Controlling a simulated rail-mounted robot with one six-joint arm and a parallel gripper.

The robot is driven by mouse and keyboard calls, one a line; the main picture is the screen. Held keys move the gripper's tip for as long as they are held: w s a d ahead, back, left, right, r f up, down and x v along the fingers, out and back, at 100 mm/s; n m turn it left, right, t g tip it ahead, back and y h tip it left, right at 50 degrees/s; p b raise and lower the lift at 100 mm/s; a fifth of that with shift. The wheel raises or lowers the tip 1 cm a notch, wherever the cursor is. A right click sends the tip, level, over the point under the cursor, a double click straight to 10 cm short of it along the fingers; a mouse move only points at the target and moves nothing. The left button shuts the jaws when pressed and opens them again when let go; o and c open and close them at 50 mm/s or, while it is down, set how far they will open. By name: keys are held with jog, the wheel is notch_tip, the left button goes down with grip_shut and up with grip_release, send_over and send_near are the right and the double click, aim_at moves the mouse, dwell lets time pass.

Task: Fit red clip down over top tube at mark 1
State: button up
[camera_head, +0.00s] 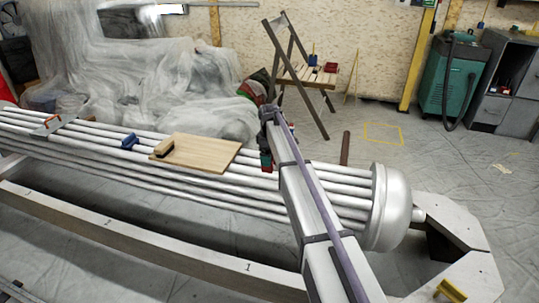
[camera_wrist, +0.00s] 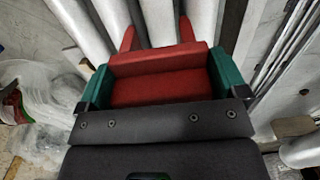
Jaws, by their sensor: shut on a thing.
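My gripper (camera_wrist: 160,82) is shut on the red clip (camera_wrist: 155,88), its green pads pressing the clip's two sides. The clip's two prongs point away from the wrist camera, toward the silver tubes (camera_wrist: 158,22). One tube lies between the prongs in that view; I cannot tell whether the clip touches it. In the head view my arm hides most of the gripper, and a bit of the red clip (camera_head: 266,161) shows at the top of the tube bundle (camera_head: 330,183). A figure 1 (camera_head: 248,267) is marked on the pale front beam.
A silver end cap (camera_head: 392,207) closes the bundle at right.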

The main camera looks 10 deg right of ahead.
jog(key=shift+f+b, duration=3.15)
jog(key=shift+f, duration=0.2)
jog(key=o, duration=0.7)
jog(key=shift+c, duration=0.2)
notch_tip(320, 180, up, 11)
jog(key=p, duration=1.1)
jog(key=shift+r, duration=0.1)
